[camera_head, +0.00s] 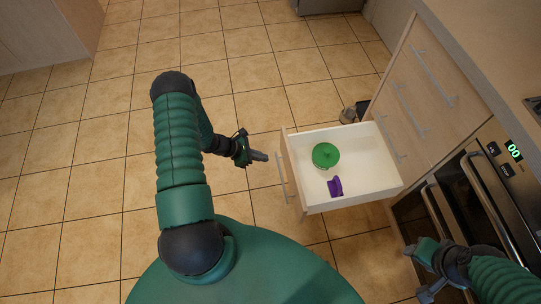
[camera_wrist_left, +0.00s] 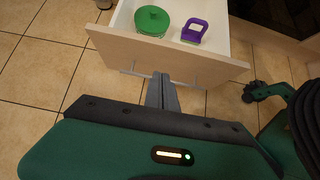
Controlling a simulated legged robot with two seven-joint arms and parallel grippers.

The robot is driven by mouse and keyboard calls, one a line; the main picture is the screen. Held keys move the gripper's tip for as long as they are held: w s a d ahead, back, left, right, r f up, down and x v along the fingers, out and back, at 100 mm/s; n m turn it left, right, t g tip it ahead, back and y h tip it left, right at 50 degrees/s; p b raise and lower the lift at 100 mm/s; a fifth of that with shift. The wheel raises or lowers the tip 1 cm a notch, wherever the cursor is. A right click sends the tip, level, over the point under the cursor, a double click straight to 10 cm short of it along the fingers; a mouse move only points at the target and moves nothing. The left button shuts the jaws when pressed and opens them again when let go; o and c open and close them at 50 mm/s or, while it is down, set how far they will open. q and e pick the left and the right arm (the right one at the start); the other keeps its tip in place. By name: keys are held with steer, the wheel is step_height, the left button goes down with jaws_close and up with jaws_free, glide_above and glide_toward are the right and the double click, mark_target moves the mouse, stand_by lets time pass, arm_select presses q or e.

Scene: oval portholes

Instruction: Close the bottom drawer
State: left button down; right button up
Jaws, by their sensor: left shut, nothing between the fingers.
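The bottom drawer (camera_head: 350,189) is pulled far out of the cabinet, with a white inside and a light wooden front (camera_wrist_left: 168,57). Its grey bar handle (camera_head: 282,178) faces my left gripper (camera_head: 259,156). That gripper is shut and empty, just in front of the handle in the head view. In the left wrist view its fingers (camera_wrist_left: 162,80) point at the drawer front near the handle; whether they touch is unclear. Inside the drawer lie a green round lidded item (camera_head: 325,155) and a purple item (camera_head: 335,187).
Closed drawers with bar handles (camera_head: 433,78) stand above in the cabinet. An oven (camera_head: 480,185) with a lit display is at the right. A small jar-like object (camera_head: 347,115) stands on the floor beside the drawer. The tiled floor (camera_head: 90,130) at left is clear.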

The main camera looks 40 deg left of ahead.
mark_target(290, 161)
arm_select(q)
steer(key=w+d+f+b, duration=0.1)
steer(key=w, duration=0.1)
steer(key=w+d+f+b, duration=0.1)
steer(key=w+d+f, duration=0.1)
steer(key=w+d+f+b, duration=0.1)
steer(key=w+d+f, duration=0.1)
steer(key=shift+w+d, duration=0.2)
steer(key=shift+w, duration=0.15)
steer(key=shift+f, duration=0.1)
